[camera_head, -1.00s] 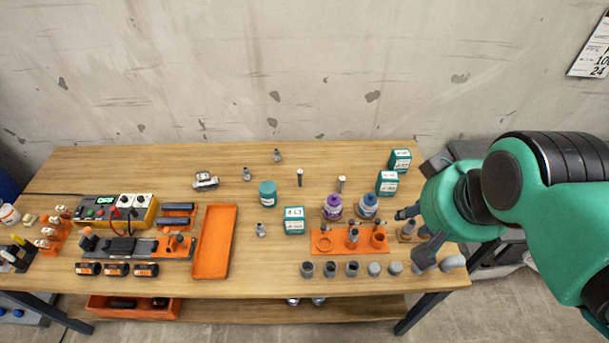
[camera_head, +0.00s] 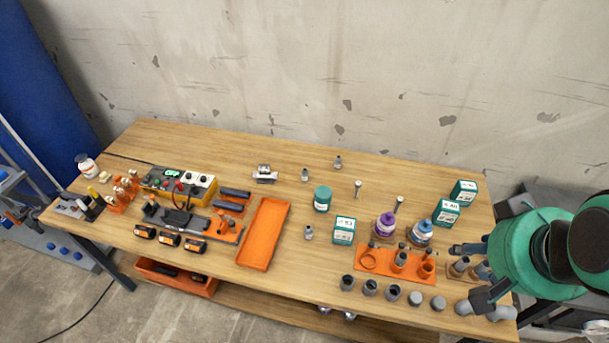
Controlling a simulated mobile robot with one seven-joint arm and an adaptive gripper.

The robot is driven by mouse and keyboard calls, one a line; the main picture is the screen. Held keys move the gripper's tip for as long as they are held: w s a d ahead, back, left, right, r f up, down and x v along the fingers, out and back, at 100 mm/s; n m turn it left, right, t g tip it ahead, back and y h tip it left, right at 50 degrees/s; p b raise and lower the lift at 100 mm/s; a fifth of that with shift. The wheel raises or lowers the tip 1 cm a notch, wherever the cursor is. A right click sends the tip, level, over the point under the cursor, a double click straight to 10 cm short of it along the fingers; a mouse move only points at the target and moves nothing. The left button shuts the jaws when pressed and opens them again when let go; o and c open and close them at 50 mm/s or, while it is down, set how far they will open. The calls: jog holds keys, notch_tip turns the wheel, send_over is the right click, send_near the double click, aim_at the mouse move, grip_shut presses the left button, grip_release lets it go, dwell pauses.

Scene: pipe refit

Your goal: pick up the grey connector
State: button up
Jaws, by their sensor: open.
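Several short grey pipe fittings stand in a row along the front right edge of the table. The left ones are dark and hollow, such as one grey fitting (camera_head: 370,287); the right ones look paler and closed on top, such as another grey fitting (camera_head: 416,298). I cannot tell which one is the grey connector. My gripper (camera_head: 472,272) is open at the table's right end, its fingers apart. It is close to the right end of the row and holds nothing visible. Grey elbow-like pieces (camera_head: 501,313) lie below it, partly covered by the lower finger.
An orange holder (camera_head: 380,268) with upright fittings stands behind the row. Purple (camera_head: 385,225) and blue (camera_head: 420,232) containers and teal boxes (camera_head: 447,212) are behind that. An orange tray (camera_head: 263,234) lies mid-table. The wood between the tray and the fittings is mostly clear.

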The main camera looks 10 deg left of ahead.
dwell(0.3)
jog(key=w+a+r+n+g+p, duration=0.1)
jog(key=w+a+r, duration=0.2)
jog(key=w, duration=0.6)
jog(key=w+a+r+p, duration=0.1)
jog(key=w+a+r, duration=0.2)
jog(key=w, duration=0.5)
jog(key=w+a+f+n+g+p, duration=0.1)
jog(key=w+a+f, duration=0.1)
jog(key=w+a, duration=0.5)
jog(key=w+a+f+g+p, duration=0.1)
jog(key=w+a+f+p, duration=0.15)
jog(key=w, duration=0.85)
jog(key=w+a+f+n+g+p, duration=0.1)
jog(key=w+a+f+n, duration=0.1)
jog(key=w+a+f, duration=1.1)
jog(key=w+a+f+p, duration=0.1)
jog(key=w+a+f, duration=0.1)
jog(key=a+f, duration=0.5)
jog(key=w+a+f+g+p, duration=0.1)
jog(key=w+a+f, duration=0.1)
jog(key=a+f, duration=0.6)
notch_tip(320, 180, down, 3)
jog(key=shift+w+f+n+g, duration=0.1)
jog(key=shift+w+n+g, duration=0.05)
jog(key=shift+n+g, duration=0.2)
